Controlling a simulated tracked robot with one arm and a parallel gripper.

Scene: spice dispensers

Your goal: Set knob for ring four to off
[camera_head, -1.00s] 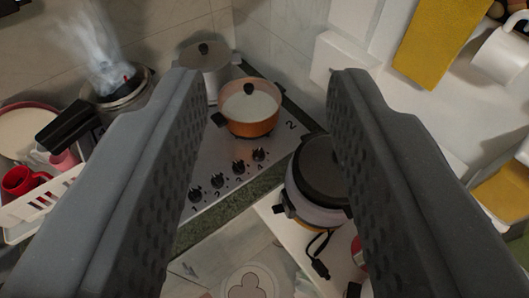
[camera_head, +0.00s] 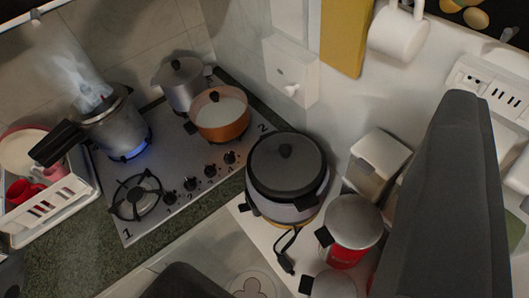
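The steel stove (camera_head: 150,222) stands left of centre, with a row of several black knobs along its front edge: one (camera_head: 169,198) nearest the 1 mark, then others (camera_head: 190,184), (camera_head: 210,171), and the last one (camera_head: 229,157) toward the 2 mark. I cannot read their settings or which serves ring four. A blue flame (camera_head: 128,155) burns under the steaming pressure cooker (camera_head: 112,120) at the back left. My gripper (camera_head: 325,185) is open and empty. One finger shows large at right; a dark shape at the bottom edge seems to be the other. Neither touches a knob.
An orange pot (camera_head: 221,132) and a lidded grey pot (camera_head: 182,82) stand on the stove. A black-lidded cooker (camera_head: 285,170) sits right of the knobs, beside a red canister with a grey lid (camera_head: 352,222). A white dish rack (camera_head: 45,208) is at left.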

